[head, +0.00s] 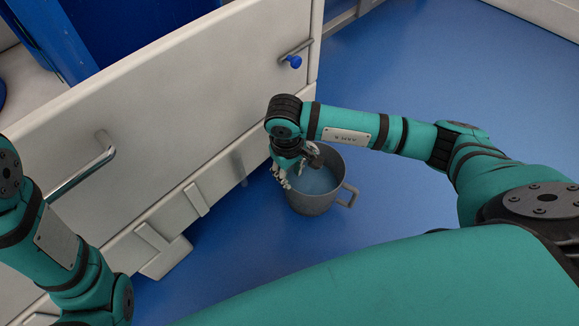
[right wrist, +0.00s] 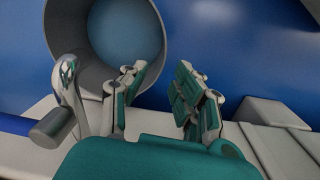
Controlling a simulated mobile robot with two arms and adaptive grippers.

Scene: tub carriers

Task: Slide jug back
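A grey jug (head: 316,204) stands upright on the blue floor, close to the white cabinet front, with its handle (head: 347,196) toward the right. Its inside looks pale blue, and I cannot tell whether that is liquid. My right gripper (head: 284,178) is at the jug's left rim, on the cabinet side. In the right wrist view the jug (right wrist: 155,35) is at upper left, and my right gripper (right wrist: 165,88) has its fingers apart, one in front of the jug and one beside it. Contact is unclear. My left arm is at lower left; its gripper is out of frame.
A metal fitting (right wrist: 68,90) shows in the right wrist view. The blue floor (head: 430,70) is clear behind and right of the jug.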

